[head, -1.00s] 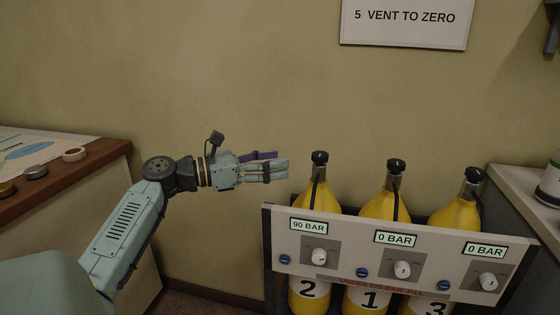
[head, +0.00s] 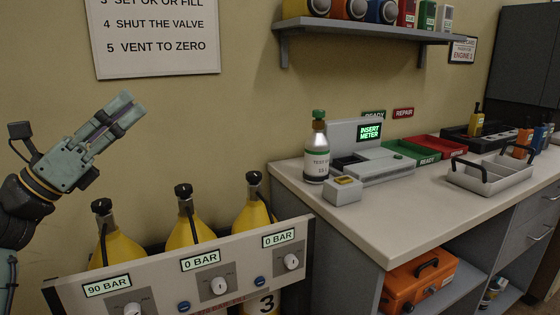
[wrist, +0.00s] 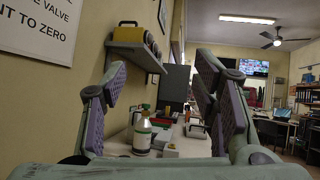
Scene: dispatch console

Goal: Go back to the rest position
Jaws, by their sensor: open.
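My gripper (head: 112,118) is at the left of the head view, raised above and left of the yellow cylinders and pointing up to the right. Its fingers hold nothing. In the wrist view my gripper (wrist: 160,108) shows its two padded fingers wide apart, with only the room beyond between them. The gripper touches nothing in either view.
A panel (head: 150,275) reading 90, 0 and 0 BAR fronts three yellow cylinders (head: 190,230). A counter (head: 400,215) at right holds a white bottle (head: 316,155), a meter station (head: 375,165) and trays. A shelf (head: 375,28) hangs above.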

